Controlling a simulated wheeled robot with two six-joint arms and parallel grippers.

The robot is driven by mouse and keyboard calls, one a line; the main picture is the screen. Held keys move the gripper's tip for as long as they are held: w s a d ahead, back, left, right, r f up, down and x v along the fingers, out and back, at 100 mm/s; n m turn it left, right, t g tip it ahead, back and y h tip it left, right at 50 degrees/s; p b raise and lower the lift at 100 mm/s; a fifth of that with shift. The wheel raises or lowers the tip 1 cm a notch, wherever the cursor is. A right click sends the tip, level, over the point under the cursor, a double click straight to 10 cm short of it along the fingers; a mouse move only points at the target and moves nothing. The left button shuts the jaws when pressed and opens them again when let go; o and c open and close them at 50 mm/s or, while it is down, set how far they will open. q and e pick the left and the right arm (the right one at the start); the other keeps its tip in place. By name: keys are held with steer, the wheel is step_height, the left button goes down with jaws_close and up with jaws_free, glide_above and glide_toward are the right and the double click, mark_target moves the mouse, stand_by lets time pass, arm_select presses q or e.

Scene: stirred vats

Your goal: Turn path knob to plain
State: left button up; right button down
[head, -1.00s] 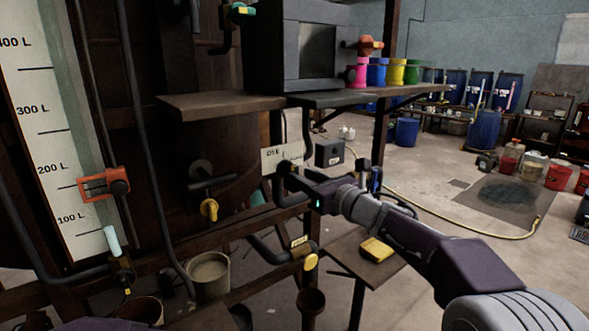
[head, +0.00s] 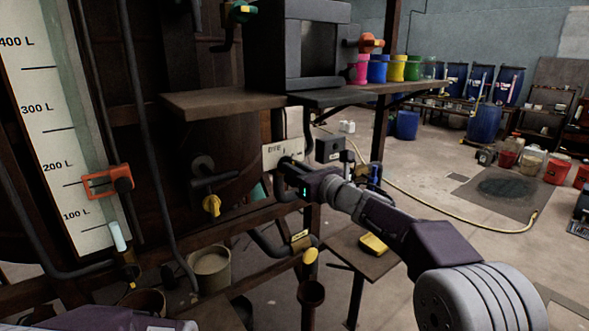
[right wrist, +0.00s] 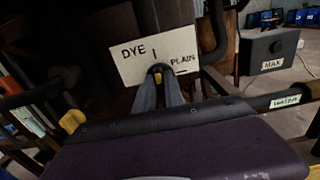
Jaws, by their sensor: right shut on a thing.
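A white plate (right wrist: 153,55) reads DYE on its left and PLAIN on its right, with short black tick marks. The same plate (head: 283,152) shows in the head view beside the brown vat. In the head view my right gripper (head: 284,166) reaches the plate from the right. Which mark the knob points at is hard to tell. My left gripper is out of view.
A dark box marked MAX (right wrist: 268,50) stands right of the plate. A pipe with a yellow-handled valve (head: 310,257) runs below my right arm. A yellow knob (head: 211,205) sits on the vat, left of the plate. A brown shelf (head: 220,103) overhangs above.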

steer(key=shift+w+d+f+m+p, duration=0.1)
steer(key=shift+m+p, duration=0.7)
steer(key=shift+m, duration=3.6)
steer(key=shift+w+d+f+m+p, duration=0.1)
steer(key=shift+m+p, duration=0.65)
steer(key=shift+m, duration=3.65)
steer(key=c, duration=1.4)
jaws_free()
steer(key=shift+c, duration=0.2)
steer(key=shift+d, duration=0.1)
steer(key=shift+s, duration=0.1)
